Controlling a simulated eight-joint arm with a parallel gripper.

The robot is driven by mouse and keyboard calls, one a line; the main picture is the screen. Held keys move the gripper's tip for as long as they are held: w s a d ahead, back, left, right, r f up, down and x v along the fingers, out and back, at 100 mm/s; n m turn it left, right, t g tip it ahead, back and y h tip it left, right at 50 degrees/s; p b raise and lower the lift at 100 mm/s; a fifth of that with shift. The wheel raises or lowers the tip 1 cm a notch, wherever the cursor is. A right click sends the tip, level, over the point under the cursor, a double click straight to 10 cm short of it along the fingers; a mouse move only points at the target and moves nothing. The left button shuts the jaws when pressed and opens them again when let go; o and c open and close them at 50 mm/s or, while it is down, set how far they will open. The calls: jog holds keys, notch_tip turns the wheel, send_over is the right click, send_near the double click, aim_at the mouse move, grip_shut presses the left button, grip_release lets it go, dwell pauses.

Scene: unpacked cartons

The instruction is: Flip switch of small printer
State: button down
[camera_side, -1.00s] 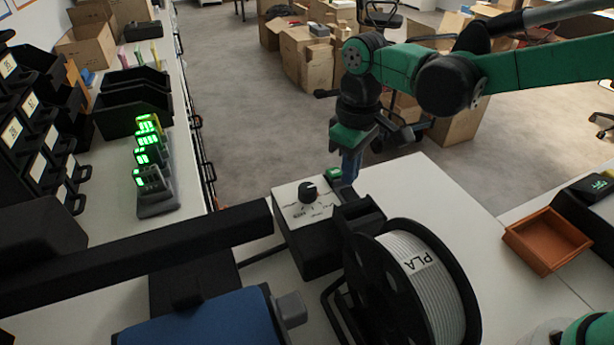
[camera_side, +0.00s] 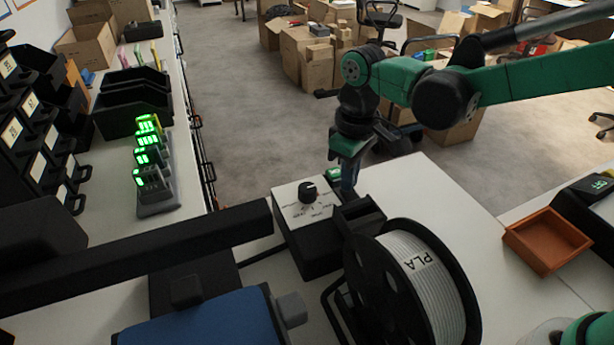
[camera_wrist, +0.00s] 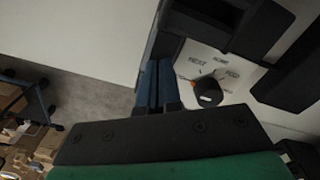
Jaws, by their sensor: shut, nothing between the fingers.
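The small printer's control box (camera_side: 316,254) is black with a white top panel, and a black knob (camera_side: 308,190) sits on the panel. A small green part (camera_side: 333,174), which may be the switch, shows at the box's far edge. My gripper (camera_side: 348,188) points down with its blue fingers together and empty, beside the box's far right corner. I cannot tell whether they touch anything. In the wrist view, the shut fingers (camera_wrist: 157,88) are left of the knob (camera_wrist: 209,92) and the white panel (camera_wrist: 214,62). The green part is not visible there.
A filament spool (camera_side: 425,285) stands close to the box. The printer's black beam (camera_side: 140,247) and blue plate (camera_side: 205,320) are at lower left. An orange tray (camera_side: 547,240) is at right.

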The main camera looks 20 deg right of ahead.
jog(key=shift+f, duration=0.4)
jog(key=shift+r, duration=3.55)
jog(key=shift+s+d+r, duration=0.15)
jog(key=shift+d, duration=0.15)
jog(key=s+d+m+t, duration=0.6)
jog(key=s+d+t, duration=0.1)
jog(key=d, duration=0.4)
jog(key=shift+s+d+f, duration=0.25)
jog(key=shift+s+d, duration=0.15)
jog(key=shift+s, duration=0.4)
